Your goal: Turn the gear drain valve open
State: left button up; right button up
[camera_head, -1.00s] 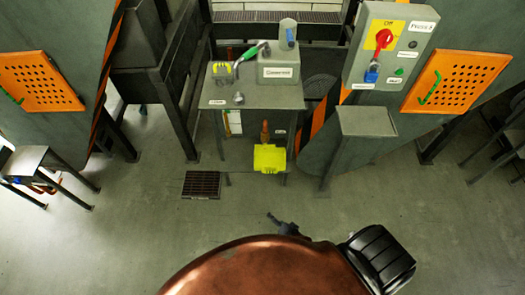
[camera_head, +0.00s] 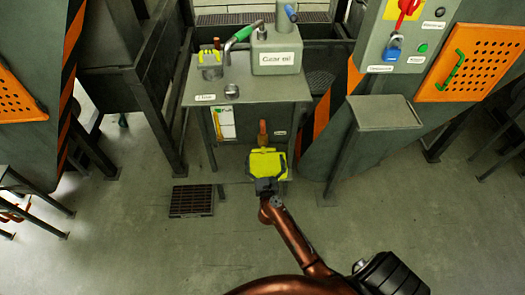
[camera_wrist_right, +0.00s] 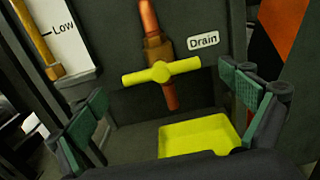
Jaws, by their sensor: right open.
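The gear drain valve has a yellow T-shaped handle (camera_wrist_right: 161,72) on a copper pipe (camera_wrist_right: 152,30) in the right wrist view, beside a "Drain" label (camera_wrist_right: 203,40). The handle lies roughly crosswise to the pipe. In the head view the copper pipe (camera_head: 263,132) shows on the cabinet front, above the yellow tray (camera_head: 282,154). My right gripper (camera_head: 265,184) is in front of the tray in the head view. In the right wrist view its green-padded fingers (camera_wrist_right: 168,105) are spread wide, with the handle beyond and between them, apart from both. My left gripper is not in view.
The yellow tray (camera_wrist_right: 180,137) sits below the pipe. A level gauge marked "Low" (camera_wrist_right: 62,30) is left of the valve. The gear oil box (camera_head: 277,66) stands on the cabinet top (camera_head: 230,93). A floor grate (camera_head: 190,202) lies at left.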

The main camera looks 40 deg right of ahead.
aim_at(264, 149)
jog(key=x, duration=0.5)
jog(key=shift+a+f+b, duration=0.1)
jog(key=shift+b, duration=0.3)
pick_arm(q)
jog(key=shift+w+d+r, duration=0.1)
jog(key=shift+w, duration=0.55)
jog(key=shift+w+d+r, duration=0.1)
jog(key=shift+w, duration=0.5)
pick_arm(e)
jog(key=c, duration=1.2)
jog(key=shift+o, duration=0.2)
